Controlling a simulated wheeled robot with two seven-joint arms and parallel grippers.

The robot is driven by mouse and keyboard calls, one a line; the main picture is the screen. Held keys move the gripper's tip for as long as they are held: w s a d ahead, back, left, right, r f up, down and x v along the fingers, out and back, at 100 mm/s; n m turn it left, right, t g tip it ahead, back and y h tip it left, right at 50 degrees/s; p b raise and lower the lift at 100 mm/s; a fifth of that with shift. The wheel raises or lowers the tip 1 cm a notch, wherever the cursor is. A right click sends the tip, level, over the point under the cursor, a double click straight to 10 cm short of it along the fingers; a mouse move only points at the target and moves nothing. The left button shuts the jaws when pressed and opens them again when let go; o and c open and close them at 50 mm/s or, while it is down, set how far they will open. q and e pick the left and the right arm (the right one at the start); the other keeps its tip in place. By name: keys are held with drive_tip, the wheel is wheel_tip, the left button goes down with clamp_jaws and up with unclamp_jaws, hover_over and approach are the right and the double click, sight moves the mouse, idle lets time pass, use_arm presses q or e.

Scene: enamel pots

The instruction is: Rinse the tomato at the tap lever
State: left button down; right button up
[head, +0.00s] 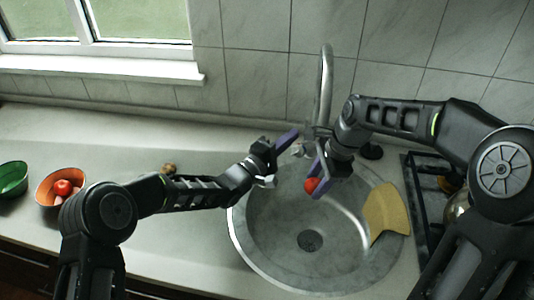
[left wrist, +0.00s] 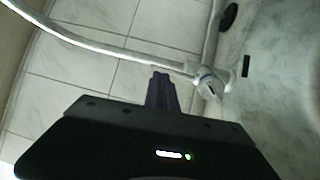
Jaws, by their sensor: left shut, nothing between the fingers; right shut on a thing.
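The red tomato (head: 312,185) is held between the purple fingers of my right gripper (head: 316,181), over the back part of the round steel sink (head: 240,235). The gripper hides part of it. The tap (head: 326,80) rises behind the sink, and its base is partly hidden by my right arm. My left gripper (head: 290,138) is shut and empty, just left of the tap's base. In the left wrist view the shut fingers (left wrist: 161,88) point towards the tap's body and lever area (left wrist: 206,82). I cannot tell whether they touch it.
An orange bowl (head: 44,191) with red fruit (head: 63,187) and a green bowl (head: 13,178) stand at the far left. A small brown item (head: 168,168) lies behind my left arm. A tan board or cloth (head: 385,214) is at the sink's right, beside the hob (head: 422,195).

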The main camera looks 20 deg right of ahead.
drive_tip(key=shift+a, duration=0.15)
use_arm(q)
drive_tip(key=r+v, duration=0.1)
drive_tip(key=v, duration=0.9)
drive_tip(key=shift+a, duration=0.15)
use_arm(e)
drive_tip(key=shift+s+a, duration=0.1)
use_arm(q)
drive_tip(key=shift+f+b, duration=0.35)
drive_tip(key=shift+b, duration=0.05)
use_arm(e)
drive_tip(key=s+a, duration=0.4)
drive_tip(key=a, duration=0.2)
drive_tip(key=shift+s, duration=0.35)
drive_tip(key=shift+a, duration=0.1)
idle(0.7)
